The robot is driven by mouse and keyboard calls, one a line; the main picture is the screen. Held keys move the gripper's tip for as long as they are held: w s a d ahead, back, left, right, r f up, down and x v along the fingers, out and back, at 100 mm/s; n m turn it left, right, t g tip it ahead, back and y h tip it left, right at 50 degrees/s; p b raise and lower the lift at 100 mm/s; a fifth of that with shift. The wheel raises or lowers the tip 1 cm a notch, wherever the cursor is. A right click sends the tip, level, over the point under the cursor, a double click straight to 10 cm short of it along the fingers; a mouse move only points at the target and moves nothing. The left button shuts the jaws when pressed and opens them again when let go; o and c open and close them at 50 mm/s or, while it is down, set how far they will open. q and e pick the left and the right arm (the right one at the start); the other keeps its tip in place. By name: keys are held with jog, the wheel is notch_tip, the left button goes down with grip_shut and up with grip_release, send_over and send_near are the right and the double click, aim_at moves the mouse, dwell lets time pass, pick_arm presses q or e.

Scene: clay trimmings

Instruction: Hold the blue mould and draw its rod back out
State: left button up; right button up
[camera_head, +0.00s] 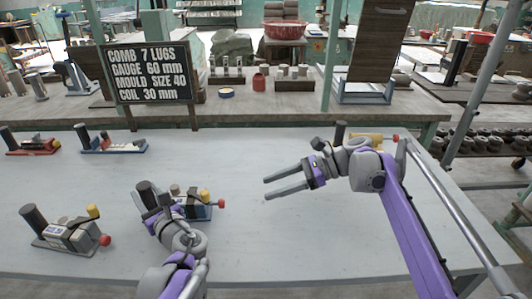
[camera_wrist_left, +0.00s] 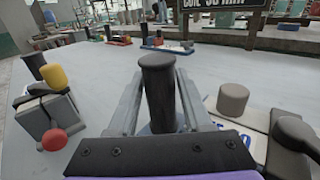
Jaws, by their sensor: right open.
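The near blue mould (camera_head: 205,212) lies on the grey table, with a dark upright post (camera_head: 146,190) at its left, a yellow cap and a rod ending in a red knob (camera_head: 221,203) at its right. My left gripper (camera_head: 155,203) is at the post end. In the left wrist view the dark post (camera_wrist_left: 158,88) stands between my left gripper's fingers (camera_wrist_left: 160,100); whether they touch it is unclear. The left arm partly hides the mould. My right gripper (camera_head: 266,188) is open and empty above the table, right of the red knob.
A grey mould (camera_head: 70,237) stands at left, a red-based one (camera_head: 30,147) and another blue-based one (camera_head: 115,148) at the back left. A yellow one (camera_head: 367,137) is partly behind my right arm. A lettered sign (camera_head: 150,73) stands behind. The table's middle is clear.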

pick_arm(q)
jog(key=o, duration=0.3)
